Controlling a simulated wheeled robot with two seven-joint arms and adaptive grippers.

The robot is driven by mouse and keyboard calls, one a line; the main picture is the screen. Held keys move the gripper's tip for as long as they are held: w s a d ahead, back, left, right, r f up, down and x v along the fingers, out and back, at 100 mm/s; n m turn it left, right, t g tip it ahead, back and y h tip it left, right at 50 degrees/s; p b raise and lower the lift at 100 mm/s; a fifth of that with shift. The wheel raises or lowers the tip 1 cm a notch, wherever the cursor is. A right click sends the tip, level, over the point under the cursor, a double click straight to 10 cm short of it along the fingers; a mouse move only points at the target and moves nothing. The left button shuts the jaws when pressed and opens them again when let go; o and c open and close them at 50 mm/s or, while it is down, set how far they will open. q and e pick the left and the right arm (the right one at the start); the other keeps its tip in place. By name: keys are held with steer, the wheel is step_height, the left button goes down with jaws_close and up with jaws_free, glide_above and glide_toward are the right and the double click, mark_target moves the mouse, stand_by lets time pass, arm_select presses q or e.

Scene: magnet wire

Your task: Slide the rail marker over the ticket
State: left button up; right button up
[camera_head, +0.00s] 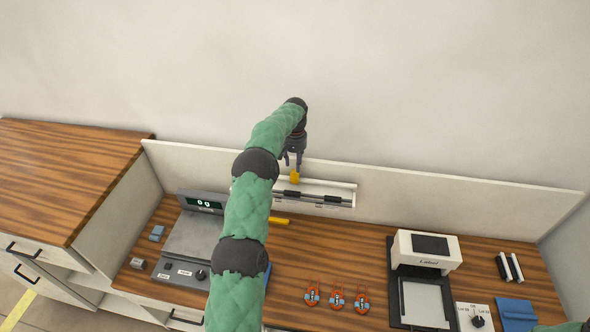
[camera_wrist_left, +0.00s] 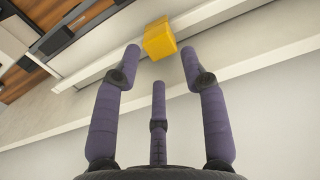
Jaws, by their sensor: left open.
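The yellow rail marker (camera_head: 295,178) sits at the upper edge of the white rail unit (camera_head: 345,186) against the back panel. It shows as a yellow block in the left wrist view (camera_wrist_left: 159,39), on a pale ledge. My left gripper (camera_head: 293,160) is just above the marker, fingers pointing down. In the left wrist view my left gripper (camera_wrist_left: 160,62) is open, with the marker beyond and between its fingertips, not clasped. Small pale slips show along the rail's lower edge, but I cannot tell which is the ticket. My left arm hides the rail's left end. My right gripper is out of view.
A grey scale (camera_head: 192,238) stands left, partly behind my arm. A yellow bar (camera_head: 279,220) lies below the rail. A label printer (camera_head: 427,251) stands right.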

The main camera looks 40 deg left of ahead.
arm_select(q)
step_height(320, 180, up, 7)
stand_by(0.3)
stand_by(0.5)
